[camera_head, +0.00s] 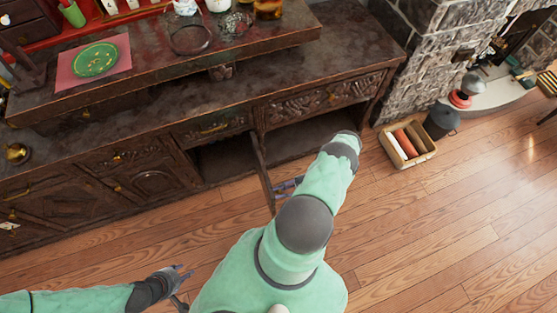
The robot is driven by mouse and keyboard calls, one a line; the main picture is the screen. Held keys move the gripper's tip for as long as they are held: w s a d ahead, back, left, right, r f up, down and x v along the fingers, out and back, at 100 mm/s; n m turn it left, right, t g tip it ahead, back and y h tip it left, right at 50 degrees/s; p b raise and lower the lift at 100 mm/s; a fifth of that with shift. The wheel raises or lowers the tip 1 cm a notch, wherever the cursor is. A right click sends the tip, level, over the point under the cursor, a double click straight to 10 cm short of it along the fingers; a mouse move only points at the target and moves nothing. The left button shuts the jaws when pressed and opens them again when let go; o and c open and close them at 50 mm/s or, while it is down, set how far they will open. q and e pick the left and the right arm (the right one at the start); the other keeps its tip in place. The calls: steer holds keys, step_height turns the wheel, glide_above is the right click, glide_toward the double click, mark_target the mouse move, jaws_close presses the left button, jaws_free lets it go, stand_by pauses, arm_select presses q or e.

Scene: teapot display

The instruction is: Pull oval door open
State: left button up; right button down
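A dark carved wooden cabinet (110,160) runs along the wall. One of its lower doors (263,176) stands swung out and is seen almost edge-on, so its oval shape cannot be made out. Dark open compartment space shows on both sides of it. My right arm reaches over the floor in front of the cabinet. My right gripper (286,187) is beside the open door, on its right side, partly hidden by my arm; contact and finger opening are unclear. My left gripper (180,285) is low over the floor, fingers apart and empty.
Another lower door (157,184) with an oval carved panel is closed at the left. A wooden crate (408,143) with rolled items stands on the floor right of the cabinet, beside a dark pot (440,121) and the stone fireplace (425,50). The wooden floor (450,220) at right is clear.

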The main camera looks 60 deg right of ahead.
steer(key=shift+r, duration=0.2)
steer(key=c, duration=1)
jaws_free()
steer(key=shift+f, duration=0.1)
steer(key=v, duration=1.2)
